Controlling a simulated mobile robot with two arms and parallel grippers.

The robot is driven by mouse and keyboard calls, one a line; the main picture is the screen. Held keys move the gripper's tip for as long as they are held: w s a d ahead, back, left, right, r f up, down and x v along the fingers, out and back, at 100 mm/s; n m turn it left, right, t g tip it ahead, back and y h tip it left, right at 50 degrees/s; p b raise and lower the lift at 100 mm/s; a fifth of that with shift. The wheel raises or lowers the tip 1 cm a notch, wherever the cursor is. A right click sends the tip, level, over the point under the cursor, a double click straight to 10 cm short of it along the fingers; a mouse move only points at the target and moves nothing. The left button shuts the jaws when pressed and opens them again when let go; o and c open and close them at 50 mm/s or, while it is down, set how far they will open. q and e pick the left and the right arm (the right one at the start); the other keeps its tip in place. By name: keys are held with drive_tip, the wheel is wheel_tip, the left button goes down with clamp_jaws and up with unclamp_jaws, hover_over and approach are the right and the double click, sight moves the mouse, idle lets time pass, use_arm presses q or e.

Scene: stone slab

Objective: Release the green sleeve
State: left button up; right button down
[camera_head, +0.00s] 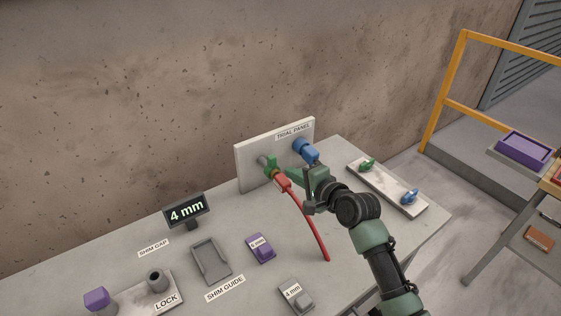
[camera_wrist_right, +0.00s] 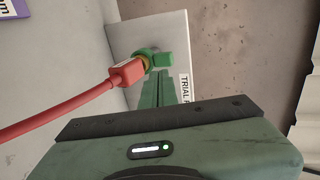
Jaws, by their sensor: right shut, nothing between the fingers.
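The green sleeve (camera_head: 270,166) is on a fitting at the left part of the white trial panel (camera_head: 252,179). In the right wrist view the green sleeve (camera_wrist_right: 151,57) has a short tab on its right side. A red plug (camera_head: 283,183) with a red cable (camera_head: 313,231) meets the sleeve; the red plug also shows in the wrist view (camera_wrist_right: 127,73). My right gripper (camera_head: 292,174) is shut and empty, its fingertips (camera_wrist_right: 158,74) right at the sleeve's tab. I cannot tell whether they touch it. My left gripper is out of view.
A blue connector (camera_head: 306,151) sits on the panel to the right. A pale board (camera_head: 385,190) holds a green and a blue piece. A "4 mm" display (camera_head: 187,211), shim guide (camera_head: 211,262), purple shim (camera_head: 260,249) and lock block (camera_head: 158,283) occupy the slab's left and front.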

sight(274, 160)
drive_tip(key=x, duration=0.4)
drive_tip(key=r+p+x, duration=0.1)
drive_tip(key=x, duration=0.1)
drive_tip(key=shift+w+a, duration=0.15)
drive_tip(key=shift+w, duration=0.05)
